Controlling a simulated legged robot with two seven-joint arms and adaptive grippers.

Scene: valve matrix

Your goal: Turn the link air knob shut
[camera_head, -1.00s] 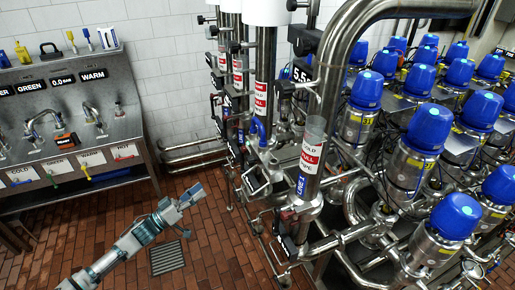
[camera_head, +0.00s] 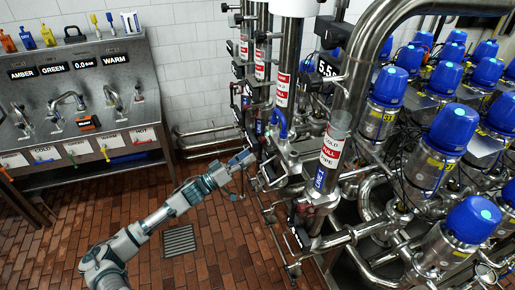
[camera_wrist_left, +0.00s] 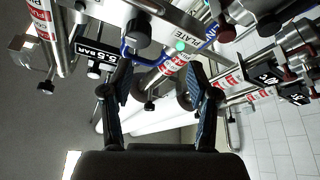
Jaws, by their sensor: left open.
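My left gripper (camera_head: 240,161) is at the left side of the pipe rack. In the left wrist view its two fingers (camera_wrist_left: 162,92) are spread apart with nothing between them. I cannot read a link air label, so I cannot tell which knob is the link air knob. My right gripper is not in view.
Pipes with red-and-white labels (camera_head: 332,149) stand at the centre, close beside my left gripper. Blue-capped valves (camera_head: 453,128) fill the right. A steel sink bench (camera_head: 80,114) stands at the left. The tiled floor by the drain grate (camera_head: 179,240) is clear.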

